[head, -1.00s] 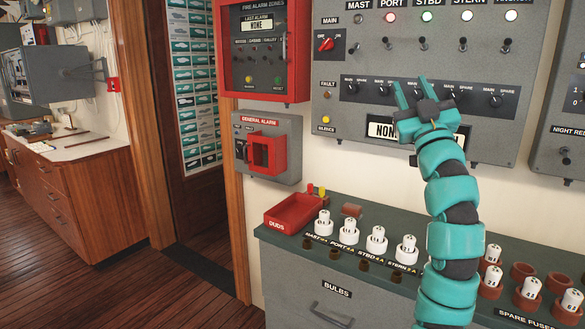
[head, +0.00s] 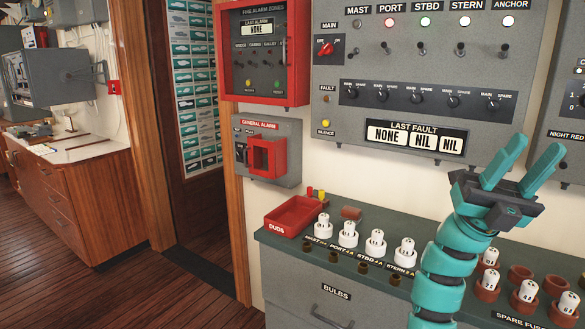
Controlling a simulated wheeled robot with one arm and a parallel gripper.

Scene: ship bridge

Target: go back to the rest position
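My gripper (head: 518,165) is at the right in the head view, in front of the wall below the grey navigation light panel (head: 420,65). Its two teal fingers point up and to the right, spread apart, with nothing between them. My teal arm rises from the bottom edge in front of the counter and hides part of it. The panel shows a row of lamps above toggle switches, with a row of main/spare knobs below. Its last fault display (head: 415,137) reads NONE, NIL, NIL.
A dark green counter (head: 385,222) carries a red duds tray (head: 293,215), several white fuses (head: 348,235) and spare fuses in brown holders. A red fire alarm box (head: 263,52) and general alarm box (head: 267,152) hang on the wall. Open wooden floor (head: 120,290) lies at the left.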

